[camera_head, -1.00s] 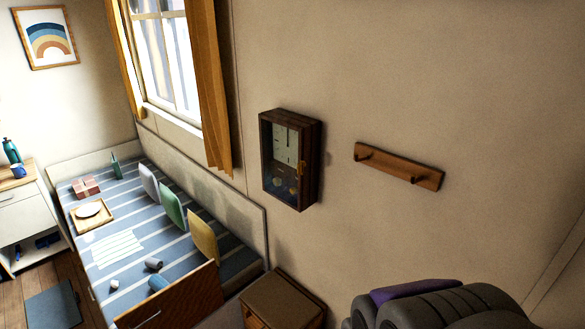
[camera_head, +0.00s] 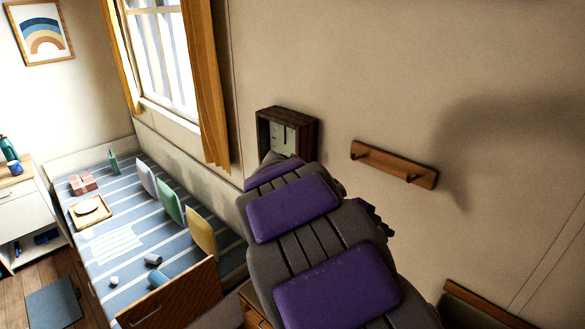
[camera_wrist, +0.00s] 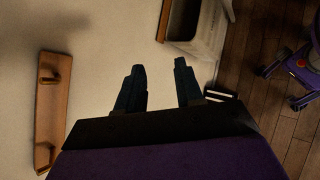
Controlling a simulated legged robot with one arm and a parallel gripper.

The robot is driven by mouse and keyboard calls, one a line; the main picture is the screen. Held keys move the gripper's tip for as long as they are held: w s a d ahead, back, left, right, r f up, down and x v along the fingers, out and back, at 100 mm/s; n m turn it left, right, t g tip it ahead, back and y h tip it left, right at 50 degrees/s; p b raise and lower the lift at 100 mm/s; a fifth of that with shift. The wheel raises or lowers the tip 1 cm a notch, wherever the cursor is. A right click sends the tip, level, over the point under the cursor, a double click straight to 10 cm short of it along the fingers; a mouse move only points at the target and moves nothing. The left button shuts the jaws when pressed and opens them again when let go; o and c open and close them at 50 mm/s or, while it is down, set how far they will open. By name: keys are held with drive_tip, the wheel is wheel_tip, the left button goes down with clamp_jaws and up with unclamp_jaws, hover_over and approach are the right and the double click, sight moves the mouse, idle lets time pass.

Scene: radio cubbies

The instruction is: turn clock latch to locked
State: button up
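The clock (camera_head: 283,128) is a dark wooden wall case with a pale face, mounted right of the window. My arm covers its lower part in the head view, so its latch is hidden there. My gripper (camera_wrist: 160,78) shows in the wrist view with its two dark fingers spread apart and nothing between them. The clock does not show clearly in the wrist view. My gripper is hidden or hard to make out in the head view.
A wooden peg rail (camera_head: 394,164) is on the wall right of the clock and also shows in the wrist view (camera_wrist: 50,110). A daybed (camera_head: 120,225) with cushions stands below the window. An orange curtain (camera_head: 208,85) hangs left of the clock.

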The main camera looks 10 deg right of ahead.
drive_tip(key=w+a+r+n+t+h, duration=0.1)
drive_tip(key=w+a+n+t+h, duration=0.2)
drive_tip(key=w, duration=0.8)
drive_tip(key=w+a+f+n+t+p, duration=0.1)
drive_tip(key=w+a+f+n+t, duration=0.2)
drive_tip(key=w+a, duration=0.4)
drive_tip(key=w+a+f+n+t+p, duration=0.1)
drive_tip(key=w+a+n+t, duration=0.2)
drive_tip(key=w+a+n, duration=0.45)
drive_tip(key=w+a+f+n+t, duration=0.2)
drive_tip(key=w+a+t, duration=0.15)
drive_tip(key=a, duration=0.55)
drive_tip(key=b+x, duration=0.1)
drive_tip(key=x, duration=1.6)
drive_tip(key=shift+s+d+r+h, duration=0.25)
drive_tip(key=shift+d+h, duration=0.05)
drive_tip(key=shift+d, duration=0.15)
drive_tip(key=shift+g, duration=0.25)
drive_tip(key=shift+c, duration=0.4)
clamp_jaws()
